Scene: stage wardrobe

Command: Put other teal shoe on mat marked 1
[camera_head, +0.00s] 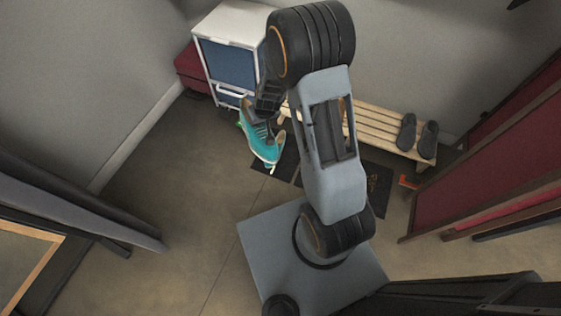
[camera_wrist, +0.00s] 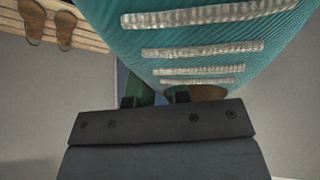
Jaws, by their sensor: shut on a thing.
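A teal shoe (camera_head: 262,146) with pale laces hangs toe-down from my gripper (camera_head: 262,118), which is shut on it. In the head view it is seen in front of a dark mat (camera_head: 287,168); the height between them is hard to judge. In the wrist view the teal shoe (camera_wrist: 205,40) fills the upper middle, its lace rows facing the camera, with my gripper (camera_wrist: 157,101) below it. Another dark mat (camera_head: 378,190) with a faint gold mark shows right of my arm. My arm hides part of the mats, and I cannot read a number 1.
A white cabinet with a blue front (camera_head: 228,62) stands behind the shoe, beside a dark red box (camera_head: 190,68). A wooden bench (camera_head: 376,124) along the wall bears a pair of dark shoes (camera_head: 418,136). Dark red panels (camera_head: 480,165) stand at right. Floor at left is clear.

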